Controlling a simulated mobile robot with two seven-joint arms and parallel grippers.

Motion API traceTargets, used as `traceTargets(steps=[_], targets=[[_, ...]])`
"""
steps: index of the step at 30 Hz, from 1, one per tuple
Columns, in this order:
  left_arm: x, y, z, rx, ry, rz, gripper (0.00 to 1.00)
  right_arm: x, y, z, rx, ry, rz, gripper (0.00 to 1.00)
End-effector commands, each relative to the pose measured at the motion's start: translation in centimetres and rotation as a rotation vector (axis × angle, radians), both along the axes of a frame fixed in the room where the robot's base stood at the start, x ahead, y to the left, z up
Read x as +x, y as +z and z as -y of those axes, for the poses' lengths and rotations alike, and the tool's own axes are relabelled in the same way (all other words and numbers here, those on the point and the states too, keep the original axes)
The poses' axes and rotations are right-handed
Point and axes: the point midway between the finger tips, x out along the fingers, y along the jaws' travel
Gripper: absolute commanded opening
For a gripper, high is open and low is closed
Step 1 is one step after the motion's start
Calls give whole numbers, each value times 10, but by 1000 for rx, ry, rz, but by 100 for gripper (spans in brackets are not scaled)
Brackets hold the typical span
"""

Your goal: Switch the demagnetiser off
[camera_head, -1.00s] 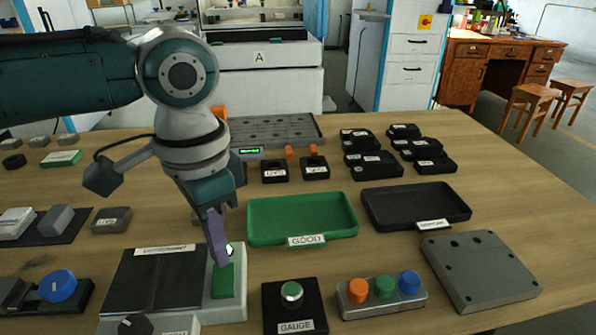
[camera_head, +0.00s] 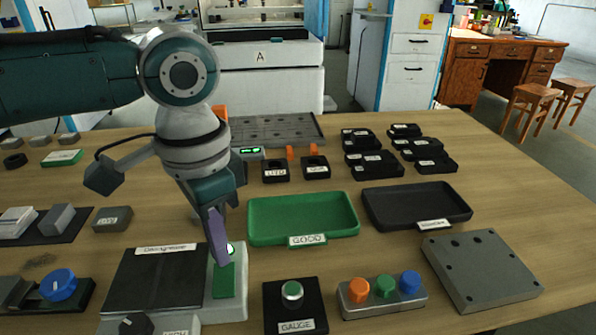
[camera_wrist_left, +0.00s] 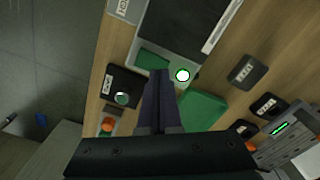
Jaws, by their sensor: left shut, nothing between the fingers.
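The demagnetiser (camera_head: 152,278) is a pale box with a dark top plate and a label along its back edge, at the front left of the bench. Its right strip carries a green switch plate (camera_head: 223,283) and a small round lamp (camera_head: 231,248). The lamp (camera_wrist_left: 182,75) looks white with a green rim in the left wrist view. My left gripper (camera_head: 222,258) is shut and empty, its fingertips over the strip by the lamp and the green plate. Whether they touch the plate I cannot tell. The fingers hide part of the strip. My right gripper is not in view.
A gauge block (camera_head: 292,307) and a box with orange, green and blue buttons (camera_head: 383,299) stand to the right. A green tray (camera_head: 303,218) and a black tray (camera_head: 416,206) lie behind. A blue knob (camera_head: 58,286) is at the left.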

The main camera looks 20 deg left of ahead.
Motion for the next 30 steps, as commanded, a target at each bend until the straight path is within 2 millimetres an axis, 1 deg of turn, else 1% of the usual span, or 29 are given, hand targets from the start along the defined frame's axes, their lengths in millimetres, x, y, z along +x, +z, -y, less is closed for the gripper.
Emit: traceTargets(steps=[15, 30], targets=[[0, 0, 0, 0, 0, 0, 0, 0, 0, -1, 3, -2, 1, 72], [0, -8, 0, 0, 0, 0, 0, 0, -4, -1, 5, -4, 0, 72]])
